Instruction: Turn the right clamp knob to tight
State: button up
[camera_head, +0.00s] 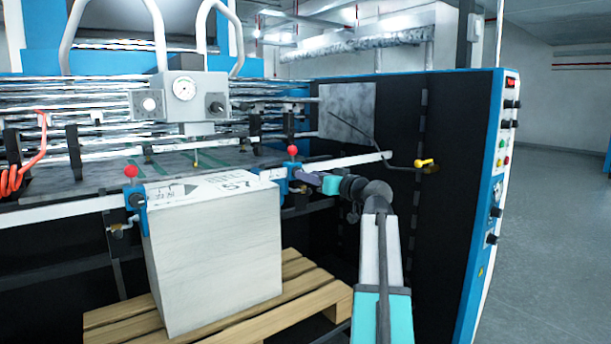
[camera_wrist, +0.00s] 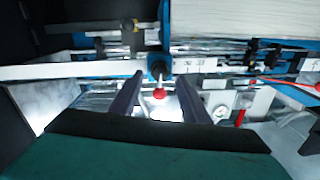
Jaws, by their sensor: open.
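The right clamp is a blue bracket (camera_head: 283,182) on the white rail, at the right corner of the paper stack, with a red ball (camera_head: 292,150) on top. My gripper (camera_head: 308,179) is right beside it, its purple-grey fingers pointing at the clamp and partly hiding its front. In the wrist view, the dark clamp knob (camera_wrist: 157,69) shows between the tips of my open gripper (camera_wrist: 159,80), with the red ball (camera_wrist: 159,93) just below it. I cannot tell whether the fingers touch the knob, or how far it is turned.
The left clamp (camera_head: 138,197) with its own red ball is at the stack's left corner. The tall paper stack (camera_head: 215,250) stands on a wooden pallet (camera_head: 315,290). The white rail (camera_head: 345,162) runs across. A yellow-handled lever (camera_head: 424,163) is on the black panel at right.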

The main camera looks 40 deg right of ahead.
jog(key=shift+w, duration=1.5)
jog(key=c, duration=1)
